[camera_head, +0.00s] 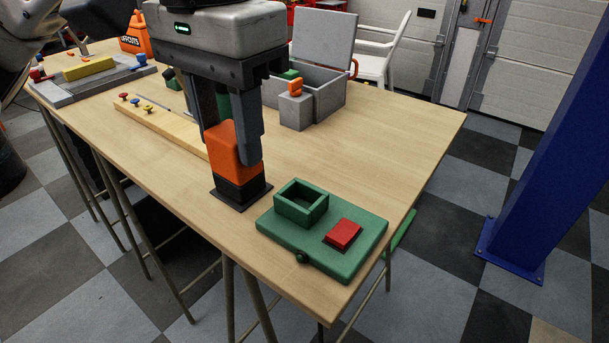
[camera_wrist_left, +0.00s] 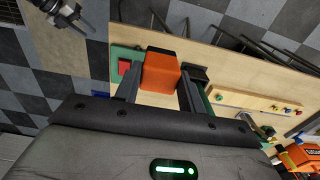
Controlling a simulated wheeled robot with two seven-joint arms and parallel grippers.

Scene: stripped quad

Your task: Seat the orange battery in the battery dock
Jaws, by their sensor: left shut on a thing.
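The orange battery (camera_head: 226,146) is upright between the fingers of my left gripper (camera_head: 234,152), which is shut on it. Its lower end is at the black stand (camera_head: 240,193) on the table; I cannot tell whether it sits in the stand or just above it. The green battery dock (camera_head: 290,243) lies to the right, near the table's front corner. It has an open square socket (camera_head: 301,204) and a red block (camera_head: 343,234) on top. In the left wrist view the battery (camera_wrist_left: 160,72) shows between the fingers. My right gripper (camera_wrist_left: 68,14) is at the upper left there, its jaws unclear.
A grey lidded box (camera_head: 326,92) and a grey block (camera_head: 296,110) with an orange piece on top stand behind. A wooden strip (camera_head: 160,126) with coloured knobs lies to the left. The table between the grey block and the dock is clear.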

